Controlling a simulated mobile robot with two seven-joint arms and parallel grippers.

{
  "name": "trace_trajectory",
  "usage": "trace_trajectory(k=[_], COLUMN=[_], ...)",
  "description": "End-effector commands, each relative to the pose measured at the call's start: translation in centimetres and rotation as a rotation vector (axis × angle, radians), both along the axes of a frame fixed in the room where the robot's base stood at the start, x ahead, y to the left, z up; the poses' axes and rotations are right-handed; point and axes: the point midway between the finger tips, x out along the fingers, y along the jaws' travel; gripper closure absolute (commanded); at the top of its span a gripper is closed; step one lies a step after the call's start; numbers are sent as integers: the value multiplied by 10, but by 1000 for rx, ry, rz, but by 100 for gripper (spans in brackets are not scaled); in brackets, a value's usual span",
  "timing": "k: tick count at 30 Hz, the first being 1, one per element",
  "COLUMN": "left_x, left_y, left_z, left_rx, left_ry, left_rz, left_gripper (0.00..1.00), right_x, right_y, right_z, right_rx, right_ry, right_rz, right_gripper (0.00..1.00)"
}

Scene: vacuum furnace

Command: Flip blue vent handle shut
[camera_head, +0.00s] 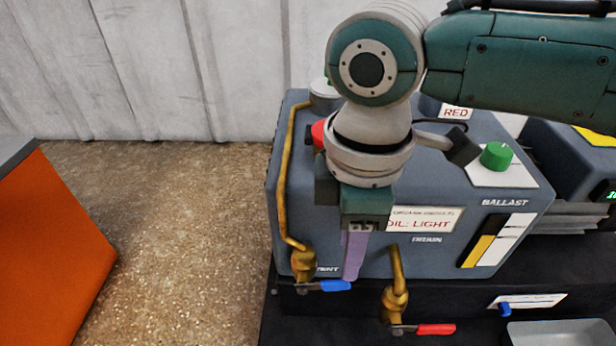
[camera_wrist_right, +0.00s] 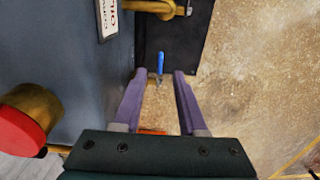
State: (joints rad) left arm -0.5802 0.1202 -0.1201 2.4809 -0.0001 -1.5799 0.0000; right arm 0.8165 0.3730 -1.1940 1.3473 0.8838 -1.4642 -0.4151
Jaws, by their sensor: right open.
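The blue vent handle (camera_head: 335,285) sticks out to the right, roughly level, from the brass vent valve (camera_head: 304,266) at the lower left of the grey pump unit. My right gripper (camera_head: 353,276) reaches down in front of the unit, with its purple fingers just above the handle's free end. In the right wrist view, the blue handle (camera_wrist_right: 160,62) shows in the gap between the open fingertips (camera_wrist_right: 160,74), apparently a little beyond them. I cannot tell if a finger touches it. My left gripper is out of view.
A brass drain valve (camera_head: 395,300) with a red handle (camera_head: 436,329) is to the right of the vent valve. A grey tray (camera_head: 560,334) lies at the lower right. An orange cabinet (camera_head: 50,250) stands at left, with open floor (camera_head: 180,220) between it and the unit.

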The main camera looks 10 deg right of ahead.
Motion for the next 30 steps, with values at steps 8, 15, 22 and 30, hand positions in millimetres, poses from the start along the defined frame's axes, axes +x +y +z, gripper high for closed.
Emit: trace_trajectory(k=[8, 15, 22, 30], left_x=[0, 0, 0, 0], left_y=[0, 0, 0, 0], left_z=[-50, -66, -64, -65], left_rx=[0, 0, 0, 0], left_ry=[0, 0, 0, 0], left_rz=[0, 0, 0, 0], left_gripper=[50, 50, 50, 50], right_x=[-1, -1, -1, -1], right_y=[0, 0, 0, 0], right_z=[-61, -82, -80, -80], right_rx=[0, 0, 0, 0], right_ry=[2, 1, 1, 1], right_rz=[1, 1, 1, 0], right_gripper=[59, 59, 59, 88])
